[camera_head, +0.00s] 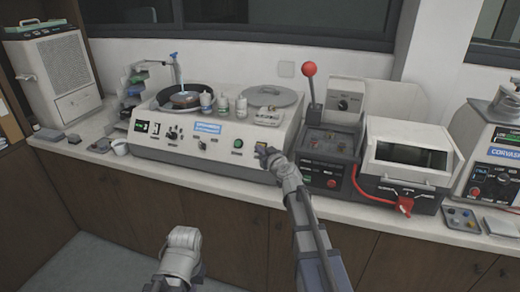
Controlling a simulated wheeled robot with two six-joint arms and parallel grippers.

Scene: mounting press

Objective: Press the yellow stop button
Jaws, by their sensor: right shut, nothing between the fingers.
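My right gripper (262,149) is at the front panel of the wide grey polishing machine (215,160), just right of its green button (238,144). Its fingers are shut with nothing between them. I cannot make out a yellow stop button for certain; the gripper covers the part of the panel behind its tips. Whether the tips touch the panel I cannot tell. A grey link of my left arm shows at the bottom, but the left gripper does not show.
Right of the gripper stands a press with a red-ball lever (310,70) and a red button (332,184). A white hooded machine (408,150) with a red handle follows, then another machine (492,165). A white cup (120,148) stands on the counter at left.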

